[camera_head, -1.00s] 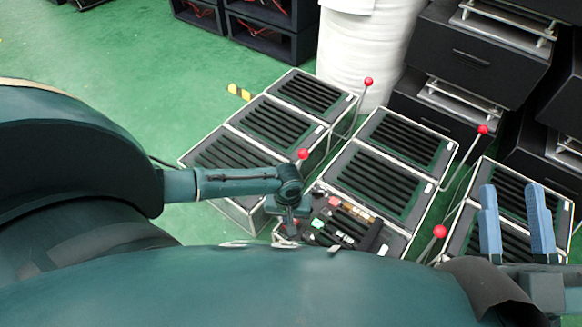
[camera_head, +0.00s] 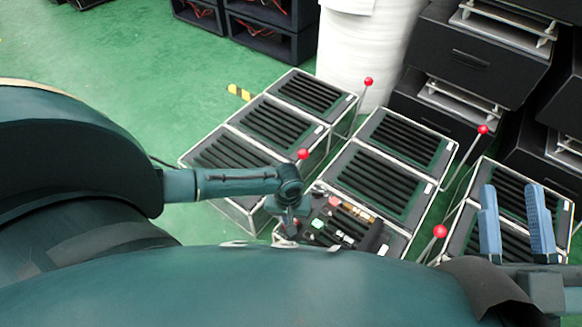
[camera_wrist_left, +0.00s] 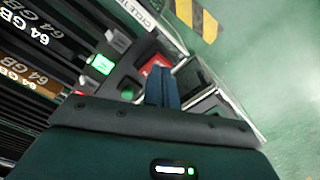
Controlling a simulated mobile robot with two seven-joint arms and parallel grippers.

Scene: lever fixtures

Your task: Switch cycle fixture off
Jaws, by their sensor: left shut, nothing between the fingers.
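The cycle fixture (camera_wrist_left: 137,12), with a partly readable "CYCLE" label, fills the left of the left wrist view. Its panel has a red button (camera_wrist_left: 153,64), a dark green button (camera_wrist_left: 128,92) and a lit green display (camera_wrist_left: 102,63). My right gripper (camera_head: 516,222) is open and empty at the right.
Several black slatted fixtures with red-knobbed levers (camera_head: 303,154) stand around the panel. A white wrapped roll (camera_head: 355,55) and black drawer units (camera_head: 470,55) stand behind. Green floor (camera_head: 130,90) is free at the upper left, with a yellow-black strip (camera_head: 239,92).

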